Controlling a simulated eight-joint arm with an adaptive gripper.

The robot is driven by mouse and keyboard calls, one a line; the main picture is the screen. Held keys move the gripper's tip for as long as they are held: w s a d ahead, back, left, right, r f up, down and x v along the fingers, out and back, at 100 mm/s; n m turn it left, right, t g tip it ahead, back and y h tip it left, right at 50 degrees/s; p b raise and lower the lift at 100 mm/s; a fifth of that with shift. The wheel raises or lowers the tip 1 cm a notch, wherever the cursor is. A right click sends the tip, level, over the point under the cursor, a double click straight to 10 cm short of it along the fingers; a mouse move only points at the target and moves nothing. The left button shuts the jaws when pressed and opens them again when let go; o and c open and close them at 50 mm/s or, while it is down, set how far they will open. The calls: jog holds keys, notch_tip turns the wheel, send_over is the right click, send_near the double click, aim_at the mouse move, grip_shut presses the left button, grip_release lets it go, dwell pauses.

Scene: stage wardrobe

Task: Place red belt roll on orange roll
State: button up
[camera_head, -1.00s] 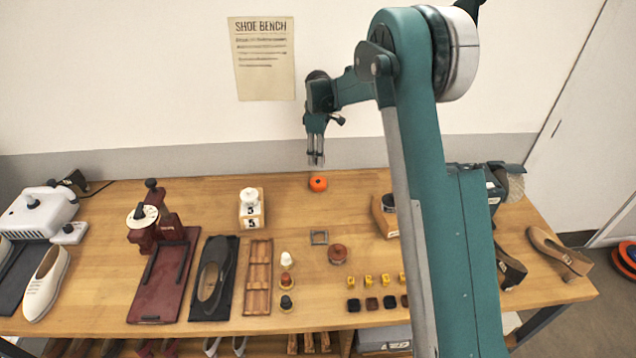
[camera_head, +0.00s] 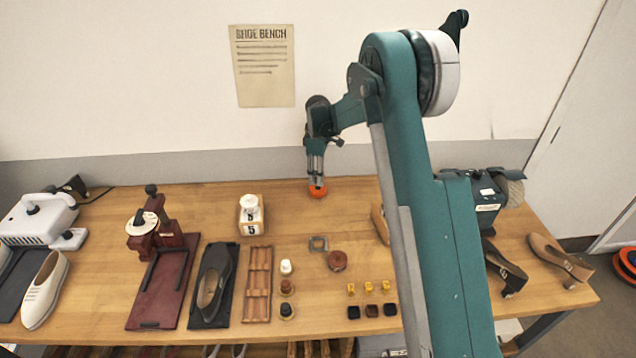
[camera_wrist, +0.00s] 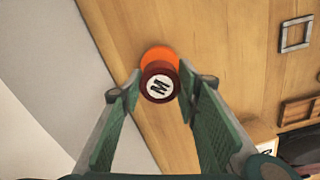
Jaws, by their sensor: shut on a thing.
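In the head view the orange roll (camera_head: 318,193) is at the back of the bench, directly below my gripper (camera_head: 316,179). The red roll covers part of the orange roll. I cannot tell whether the two rolls touch.
The wooden bench (camera_head: 350,210) is clear around the orange roll. A small square frame (camera_head: 318,243) and a brown roll (camera_head: 337,261) lie nearer the front. The wall is close behind.

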jog(key=shift+f, duration=1.85)
jog(key=shift+f, duration=0.15)
jog(key=o, duration=0.9)
notch_tip(320, 180, up, 12)
jog(key=shift+r, duration=0.15)
